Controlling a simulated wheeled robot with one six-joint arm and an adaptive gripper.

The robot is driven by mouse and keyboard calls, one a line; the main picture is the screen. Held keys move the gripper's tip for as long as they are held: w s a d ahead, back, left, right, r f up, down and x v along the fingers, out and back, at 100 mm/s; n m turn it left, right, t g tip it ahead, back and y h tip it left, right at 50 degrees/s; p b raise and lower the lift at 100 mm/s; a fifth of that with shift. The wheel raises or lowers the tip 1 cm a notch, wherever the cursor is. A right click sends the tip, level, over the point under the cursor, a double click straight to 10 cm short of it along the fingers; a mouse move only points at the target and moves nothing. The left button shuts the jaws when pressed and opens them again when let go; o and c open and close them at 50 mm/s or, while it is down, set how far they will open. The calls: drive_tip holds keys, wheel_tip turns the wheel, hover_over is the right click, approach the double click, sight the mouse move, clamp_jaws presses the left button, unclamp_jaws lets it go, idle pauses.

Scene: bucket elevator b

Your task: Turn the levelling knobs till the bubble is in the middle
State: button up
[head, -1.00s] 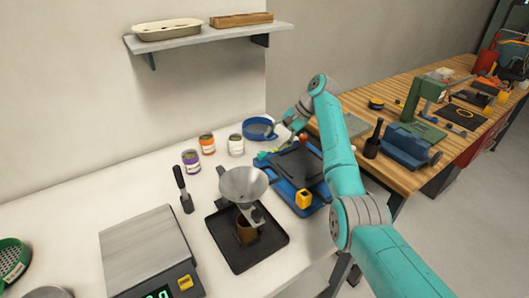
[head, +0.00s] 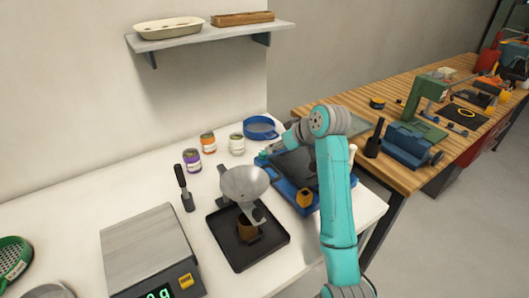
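A blue device (head: 289,191) with a dark flat top (head: 297,165) stands at the right end of the white table, partly hidden by my arm. I cannot make out the bubble. My gripper (head: 269,152) is at the back left corner, close to the green knob. It is too small to tell whether it touches the knob or is open or shut.
A metal funnel (head: 244,182) on a stand over a black tray (head: 270,238) is left of the device. Several small jars (head: 237,145) and a blue sieve (head: 260,128) stand behind. A scale (head: 145,250) is at front left. A wooden bench (head: 390,185) with tools is at right.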

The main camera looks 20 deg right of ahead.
sight(264, 152)
drive_tip(key=x, duration=1)
clamp_jaws()
